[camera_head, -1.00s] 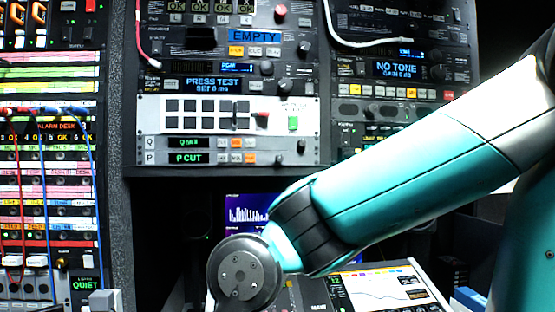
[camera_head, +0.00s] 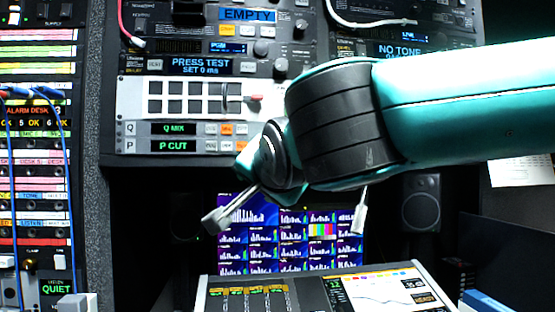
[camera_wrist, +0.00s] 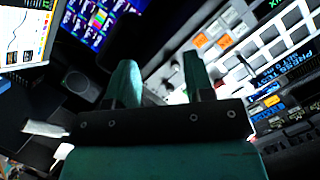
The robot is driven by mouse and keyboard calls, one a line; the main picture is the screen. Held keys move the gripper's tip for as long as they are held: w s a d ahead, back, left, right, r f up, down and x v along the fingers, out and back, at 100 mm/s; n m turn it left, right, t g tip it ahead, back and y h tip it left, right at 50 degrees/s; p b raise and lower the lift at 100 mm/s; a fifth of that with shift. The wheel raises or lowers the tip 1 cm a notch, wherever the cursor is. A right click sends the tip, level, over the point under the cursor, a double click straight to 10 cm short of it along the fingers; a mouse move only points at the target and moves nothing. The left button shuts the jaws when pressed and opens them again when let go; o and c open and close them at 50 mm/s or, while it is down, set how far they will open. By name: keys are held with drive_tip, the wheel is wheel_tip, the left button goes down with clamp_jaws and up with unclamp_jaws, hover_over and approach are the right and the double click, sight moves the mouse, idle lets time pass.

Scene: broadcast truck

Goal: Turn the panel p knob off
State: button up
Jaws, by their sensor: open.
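Panel P (camera_head: 140,147) is the lower strip of the light rack unit, with a green "P CUT" display (camera_head: 173,146) and small buttons (camera_head: 227,146). Its right end, including the knob, is hidden behind my arm in the head view. My gripper (camera_head: 292,215) is open and empty, its two fingers spread below the panel, in front of the monitors. In the wrist view my gripper (camera_wrist: 161,78) shows two fingers apart, with the panel's lit orange buttons (camera_wrist: 224,41) beyond and to the right.
Panel Q (camera_head: 140,129) with "Q MIX" lies directly above. A white key panel (camera_head: 135,98) with a red-tipped lever (camera_head: 251,98) is above that. A console (camera_head: 300,292) and monitors (camera_head: 250,245) are below. Blue cables (camera_head: 62,150) hang at left.

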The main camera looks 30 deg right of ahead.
drive_tip(key=s+d+r+m+t+h, duration=0.2)
drive_tip(key=d+r+m+h, duration=0.15)
drive_tip(key=r+m, duration=0.2)
drive_tip(key=r+p+x, duration=0.1)
drive_tip(key=p+x, duration=0.6)
drive_tip(key=x, duration=1)
drive_tip(key=shift+d+p, duration=0.25)
drive_tip(key=shift+p, duration=0.1)
drive_tip(key=shift+h, duration=0.25)
clamp_jaws()
